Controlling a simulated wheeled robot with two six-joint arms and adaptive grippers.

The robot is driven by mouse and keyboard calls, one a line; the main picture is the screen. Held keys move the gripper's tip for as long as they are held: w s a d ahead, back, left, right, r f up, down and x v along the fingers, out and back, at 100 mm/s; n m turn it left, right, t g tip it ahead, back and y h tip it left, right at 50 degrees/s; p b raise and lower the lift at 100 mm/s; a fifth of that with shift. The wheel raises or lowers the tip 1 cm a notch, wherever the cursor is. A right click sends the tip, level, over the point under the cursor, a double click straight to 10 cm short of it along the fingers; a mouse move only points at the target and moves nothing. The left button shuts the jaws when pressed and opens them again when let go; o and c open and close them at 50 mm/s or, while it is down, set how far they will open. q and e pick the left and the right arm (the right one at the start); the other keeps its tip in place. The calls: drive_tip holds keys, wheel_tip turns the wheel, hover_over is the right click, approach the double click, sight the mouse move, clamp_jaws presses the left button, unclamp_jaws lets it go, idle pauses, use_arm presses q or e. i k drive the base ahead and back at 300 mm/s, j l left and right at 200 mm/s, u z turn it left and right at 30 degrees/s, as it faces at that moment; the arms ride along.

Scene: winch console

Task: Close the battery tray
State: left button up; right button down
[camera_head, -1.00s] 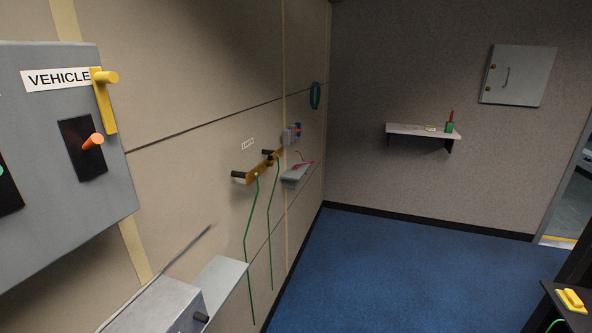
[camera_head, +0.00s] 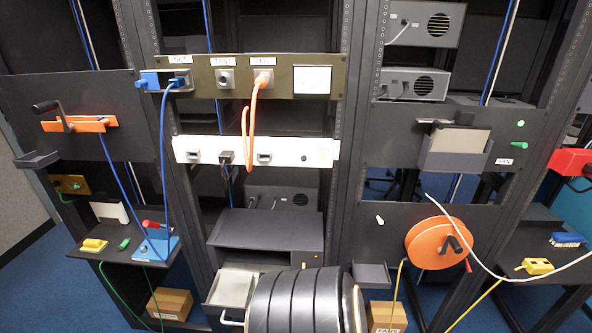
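The likely battery tray (camera_head: 232,288) is a light grey, shallow drawer low in the middle rack. It sticks out from below a dark grey unit (camera_head: 262,232), so it stands open. A pale handle (camera_head: 230,319) shows at its front, near the bottom edge of the head view. A dark ribbed cylinder (camera_head: 290,305) in front hides the tray's right side. Neither of my grippers is in view.
An orange reel (camera_head: 440,243) with a crank is on the right rack. A blue cable (camera_head: 163,150) hangs left of the middle rack. Cardboard boxes (camera_head: 170,303) stand low on both sides. Side shelves (camera_head: 540,240) hold small items.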

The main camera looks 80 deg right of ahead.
sight(229, 295)
drive_tip(key=z, duration=1.95)
